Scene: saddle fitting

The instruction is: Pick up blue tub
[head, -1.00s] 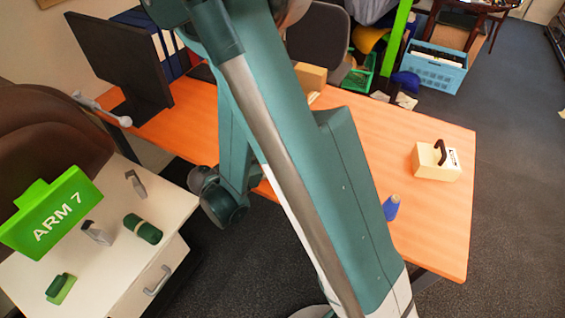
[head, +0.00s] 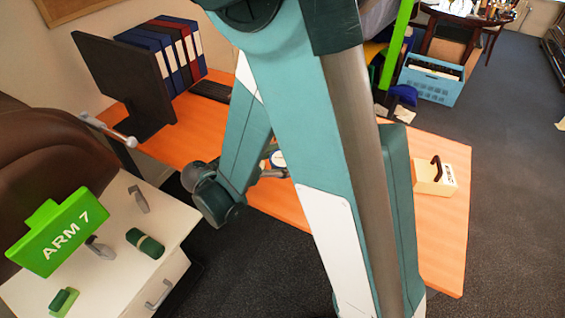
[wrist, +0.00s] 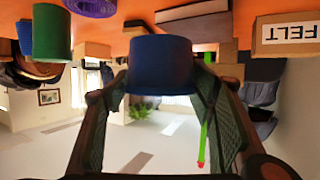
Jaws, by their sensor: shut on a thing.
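The blue tub (wrist: 160,65) is in the middle of the wrist view, which looks upside down. My gripper (wrist: 160,88) has a finger on each side of it and is shut on it. The tub's end is close to the orange table surface in the picture; I cannot tell whether they touch. In the head view my arm covers much of the table, and I cannot make out the tub or the gripper clearly there.
In the wrist view a green cylinder (wrist: 52,32) and a purple ring (wrist: 92,6) are left, and a FELT box (wrist: 285,35) is right. The orange table (head: 440,235) bears a cream box with a handle (head: 433,178), a monitor (head: 122,88) and binders (head: 170,50).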

